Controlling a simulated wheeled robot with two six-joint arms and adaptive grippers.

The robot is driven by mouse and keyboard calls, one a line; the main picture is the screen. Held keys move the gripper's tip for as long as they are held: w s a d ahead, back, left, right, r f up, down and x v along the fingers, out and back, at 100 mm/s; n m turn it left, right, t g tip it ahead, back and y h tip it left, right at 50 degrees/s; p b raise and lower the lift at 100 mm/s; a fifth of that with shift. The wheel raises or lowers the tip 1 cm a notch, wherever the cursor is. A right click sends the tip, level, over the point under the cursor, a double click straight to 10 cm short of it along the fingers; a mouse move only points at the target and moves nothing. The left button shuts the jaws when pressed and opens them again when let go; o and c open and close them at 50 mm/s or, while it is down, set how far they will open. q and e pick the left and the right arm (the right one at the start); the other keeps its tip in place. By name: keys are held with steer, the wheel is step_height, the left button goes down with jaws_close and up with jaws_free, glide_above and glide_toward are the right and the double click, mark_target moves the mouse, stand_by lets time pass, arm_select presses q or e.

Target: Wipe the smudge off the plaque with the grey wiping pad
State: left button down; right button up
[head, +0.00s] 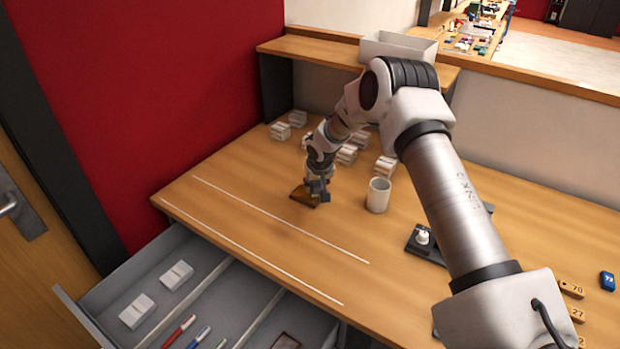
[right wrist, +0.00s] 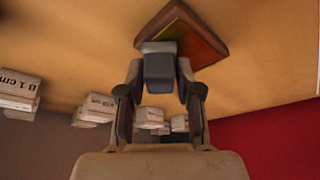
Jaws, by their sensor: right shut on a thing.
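My right gripper (head: 319,190) is over the table at the left end of the arm's reach, pointing down. In the right wrist view its fingers are shut on the grey wiping pad (right wrist: 158,66), a small grey block. The brown wooden plaque (head: 300,197) lies on the table right below and beside the gripper. In the right wrist view the plaque (right wrist: 207,35) is just past the pad, which overlaps its edge; I cannot tell whether they touch. I see no smudge; the gripper and pad hide part of the plaque. My left gripper is out of view.
A white cup (head: 378,196) stands right of the gripper. Several small white boxes (head: 281,131) stand behind it. A dark device (head: 428,246) lies further right. An open grey drawer (head: 230,299) is at the front left. The table between the white lines is clear.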

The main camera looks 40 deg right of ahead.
mark_target(302, 184)
steer(key=shift+s+d, duration=0.2)
steer(key=shift+s, duration=0.45)
steer(key=shift+f, duration=0.15)
steer(key=shift+w+a+b, duration=0.25)
steer(key=shift+w+a, duration=0.05)
steer(key=shift+w, duration=0.4)
steer(key=shift+w+a+b, duration=0.2)
steer(key=shift+w+a, duration=0.05)
steer(key=shift+w, duration=0.4)
steer(key=shift+w+a+b, duration=0.1)
steer(key=shift+w+b, duration=0.35)
steer(key=shift+w+a+b, duration=0.2)
steer(key=shift+w+b, duration=0.05)
steer(key=shift+w, duration=0.25)
steer(key=shift+w+a+b, duration=0.15)
steer(key=shift+w+b, duration=0.05)
steer(key=shift+w, duration=0.3)
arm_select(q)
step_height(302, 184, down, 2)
arm_select(e)
steer(key=shift+r, duration=0.2)
